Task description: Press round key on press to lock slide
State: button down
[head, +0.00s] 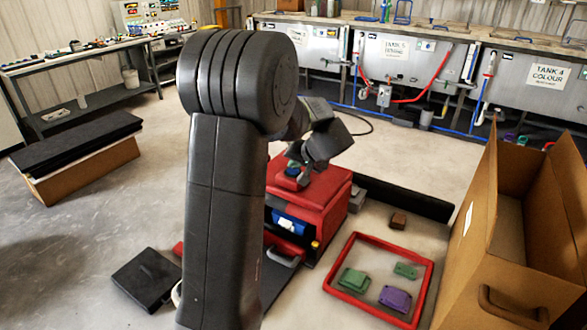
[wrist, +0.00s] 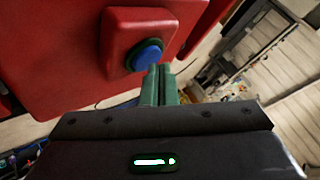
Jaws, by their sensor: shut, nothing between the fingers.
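The red press (head: 322,198) stands on the floor at the centre of the head view, partly behind my arm. In the wrist view the press (wrist: 70,45) fills the upper left. Its round blue key (wrist: 149,53) sits in a raised red square block. My gripper (wrist: 159,70) has its green fingers shut together and empty, with the tips right beside the key's lower edge. I cannot tell whether they touch it. The slide cannot be clearly made out.
A red frame (head: 427,290) with green and purple pieces lies right of the press. An open cardboard box (head: 480,225) stands further right. A black slab (head: 146,279) lies at front left. Tanks (head: 395,68) line the back wall.

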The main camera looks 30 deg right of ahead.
aim_at(286, 170)
jog(key=shift+f+b, duration=1.05)
jog(key=shift+f, duration=0.1)
dwell(0.6)
jog(key=shift+a+r, duration=0.2)
jog(key=shift+r, duration=0.35)
jog(key=shift+a+r, duration=0.15)
jog(key=shift+r, duration=0.4)
jog(key=w, duration=0.1)
jog(key=w+f, duration=0.1)
jog(key=w, duration=0.1)
jog(key=shift+w+a+f+y, duration=0.15)
jog(key=shift+w+a+y, duration=0.1)
jog(key=shift+y, duration=0.05)
jog(key=shift+s+d+r+p, duration=0.2)
jog(key=shift+s+d+p, duration=0.15)
jog(key=shift+s, duration=0.1)
jog(key=shift+s+d+r+p, duration=0.2)
jog(key=shift+s+d+p, duration=0.1)
jog(key=shift+s, duration=0.15)
jog(key=r, duration=0.1)
jog(key=s+r+p, duration=0.1)
jog(key=r, duration=0.1)
jog(key=shift+s, duration=0.2)
jog(key=shift+s+r, duration=0.1)
jog(key=shift+r, duration=0.4)
jog(key=shift+r, duration=0.1)
